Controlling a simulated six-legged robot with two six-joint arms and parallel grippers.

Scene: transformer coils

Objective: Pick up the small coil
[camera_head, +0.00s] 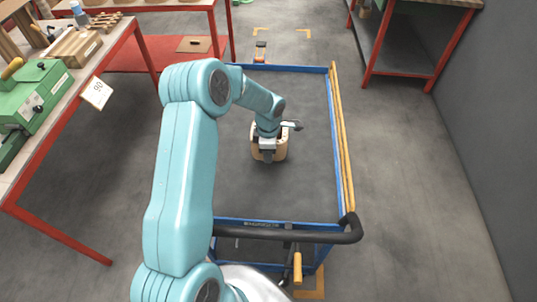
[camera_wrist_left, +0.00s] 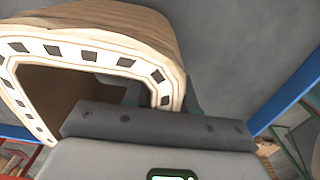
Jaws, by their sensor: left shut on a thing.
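The small coil (camera_head: 283,147) is a pale tan, hollow piece over the grey bed of the blue-framed cart (camera_head: 310,180). My left gripper (camera_head: 267,154) points down at it and is shut on its wall. In the left wrist view the coil (camera_wrist_left: 115,22) fills the upper left, with a white rim marked by dark squares around a brown hollow. The gripper's dark jaw (camera_wrist_left: 155,127) lies across the near wall there. I cannot tell whether the coil touches the bed. My right gripper is not in view.
The cart has blue edges, yellow rails (camera_head: 342,135) on the right and a black handle (camera_head: 290,234) in front. A red-framed bench (camera_head: 132,30) with a green machine (camera_head: 38,100) stands left. Another red-legged table (camera_head: 425,80) stands back right. The bed around the coil is clear.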

